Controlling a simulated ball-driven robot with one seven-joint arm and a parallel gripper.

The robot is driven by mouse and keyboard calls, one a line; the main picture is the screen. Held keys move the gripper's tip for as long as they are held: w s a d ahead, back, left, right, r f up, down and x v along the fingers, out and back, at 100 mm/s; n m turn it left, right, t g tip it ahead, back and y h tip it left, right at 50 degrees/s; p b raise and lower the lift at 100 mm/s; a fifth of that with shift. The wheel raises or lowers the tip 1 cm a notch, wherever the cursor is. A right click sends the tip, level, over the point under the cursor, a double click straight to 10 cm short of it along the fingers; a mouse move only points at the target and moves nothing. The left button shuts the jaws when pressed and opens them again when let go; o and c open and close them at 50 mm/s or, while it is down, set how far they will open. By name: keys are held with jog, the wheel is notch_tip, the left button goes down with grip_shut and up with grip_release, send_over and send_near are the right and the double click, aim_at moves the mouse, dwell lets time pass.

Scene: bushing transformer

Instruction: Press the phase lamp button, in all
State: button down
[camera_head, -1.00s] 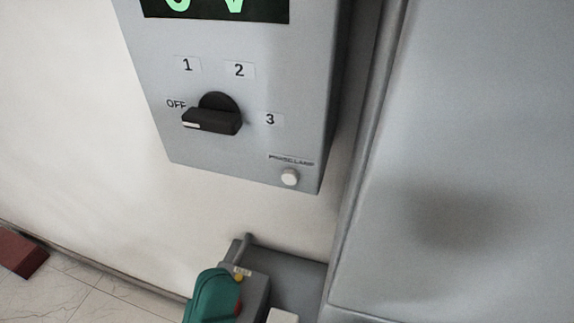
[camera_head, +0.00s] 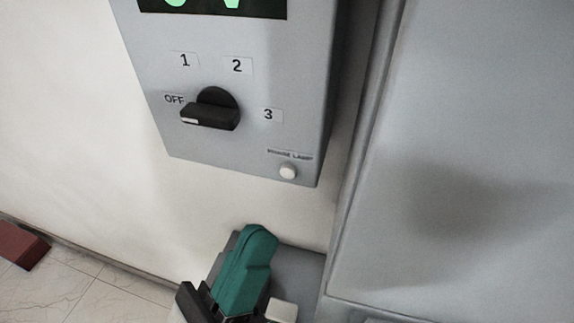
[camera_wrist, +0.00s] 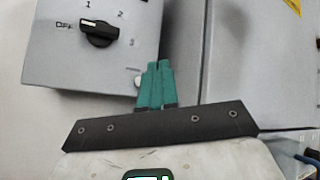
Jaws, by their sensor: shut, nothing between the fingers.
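The phase lamp button (camera_head: 288,172) is a small round white button at the lower right of a grey control box (camera_head: 240,135), under a "PHASE LAMP" label. It also shows in the wrist view (camera_wrist: 138,83), just left of the fingertips and partly covered by them. My gripper (camera_head: 262,235) has green fingers and sits below the box, lower than the button and a little to its left in the head view. In the wrist view my gripper (camera_wrist: 158,68) has its two fingers together with nothing between them. The fingertips look apart from the button in the head view.
A black rotary knob (camera_head: 212,108) on the box points toward OFF, with positions 1, 2 and 3 around it. A green-lit display (camera_head: 212,6) is above. A large grey cabinet (camera_head: 470,130) stands on the right. A dark red block (camera_head: 22,245) lies on the floor at left.

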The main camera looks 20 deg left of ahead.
jog(key=shift+w+a, duration=0.2)
jog(key=shift+w, duration=2.45)
jog(key=shift+w, duration=0.1)
jog(key=shift+w, duration=0.3)
jog(key=shift+w+b, duration=0.3)
jog(key=shift+w, duration=0.1)
dwell(0.5)
dwell(0.4)
jog(key=shift+s, duration=0.85)
jog(key=shift+s, duration=0.1)
jog(key=s, duration=0.4)
jog(key=shift+s+d+b, duration=0.2)
jog(key=shift+s+b, duration=0.15)
jog(key=shift+s, duration=0.05)
